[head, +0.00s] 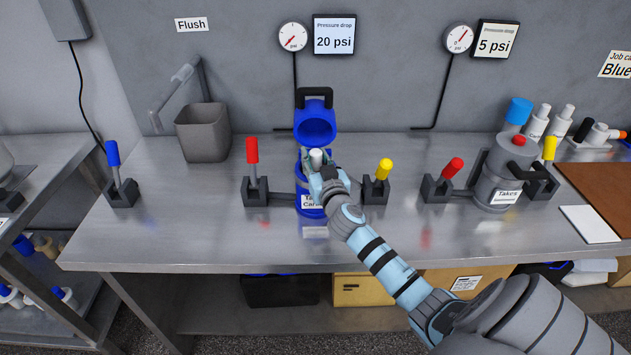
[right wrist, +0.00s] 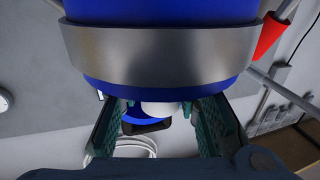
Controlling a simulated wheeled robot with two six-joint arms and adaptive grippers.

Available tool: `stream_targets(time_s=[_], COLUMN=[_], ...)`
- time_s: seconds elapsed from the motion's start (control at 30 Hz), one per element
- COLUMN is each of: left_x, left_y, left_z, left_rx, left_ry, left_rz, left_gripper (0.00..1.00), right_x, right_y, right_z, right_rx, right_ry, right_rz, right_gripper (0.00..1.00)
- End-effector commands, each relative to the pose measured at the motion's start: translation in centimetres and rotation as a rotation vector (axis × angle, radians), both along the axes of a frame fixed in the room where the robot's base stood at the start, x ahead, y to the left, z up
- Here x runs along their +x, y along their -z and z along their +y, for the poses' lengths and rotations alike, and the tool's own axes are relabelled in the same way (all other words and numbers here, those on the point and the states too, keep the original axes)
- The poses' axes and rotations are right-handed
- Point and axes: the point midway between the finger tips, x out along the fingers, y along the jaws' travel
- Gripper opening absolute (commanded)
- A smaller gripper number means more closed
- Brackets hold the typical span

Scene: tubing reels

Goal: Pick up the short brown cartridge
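I cannot make out a short brown cartridge for certain. Small tan pieces (head: 45,245) lie on the lower left shelf, too small to identify. My right gripper (head: 318,170) is at the mouth of the blue housing (head: 311,207), whose blue lid (head: 315,122) stands open behind it. A white cylinder end (head: 316,157) shows at the fingers. In the right wrist view, my right fingers (right wrist: 160,118) are apart, one on each side of the white end (right wrist: 160,108), with some gap visible. The blue housing with its metal band (right wrist: 165,50) fills the top. My left gripper is out of view.
Red (head: 252,150) and yellow (head: 384,168) lever valves flank the housing. A grey bin (head: 203,133) stands back left. A closed grey housing (head: 495,180), white bottles (head: 538,122) and a brown board (head: 603,190) are at right. The front left bench is clear.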

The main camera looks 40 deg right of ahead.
Motion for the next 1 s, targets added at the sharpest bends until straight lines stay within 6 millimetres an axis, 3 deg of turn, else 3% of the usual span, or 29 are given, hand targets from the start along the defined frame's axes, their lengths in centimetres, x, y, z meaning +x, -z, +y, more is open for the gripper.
stream_targets(time_s=[0.03, 0.13, 0.17, 0.63, 0.77, 1.0], left_x=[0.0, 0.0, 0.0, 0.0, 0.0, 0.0], left_y=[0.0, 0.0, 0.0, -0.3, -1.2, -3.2], left_z=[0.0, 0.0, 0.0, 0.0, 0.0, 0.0], left_rx=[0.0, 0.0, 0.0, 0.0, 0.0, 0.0], left_ry=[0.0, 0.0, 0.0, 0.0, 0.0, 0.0], left_rz=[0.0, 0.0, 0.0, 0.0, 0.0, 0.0], left_gripper=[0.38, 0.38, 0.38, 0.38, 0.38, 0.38], right_x=[0.0, 0.0, 0.0, 0.0, 0.0, 0.0], right_y=[0.0, 0.0, 0.0, -0.6, -2.6, -9.0], right_z=[0.0, 0.0, 0.0, 0.0, 0.0, 0.0], right_rx=[0.0, 0.0, 0.0, 0.001, -0.001, -0.003], right_ry=[0.0, 0.0, 0.0, 0.0, 0.0, -0.001], right_rz=[0.0, 0.0, 0.0, -0.002, -0.004, -0.006], right_gripper=[0.17, 0.01, 0.0, 0.0, 0.0, 0.0])
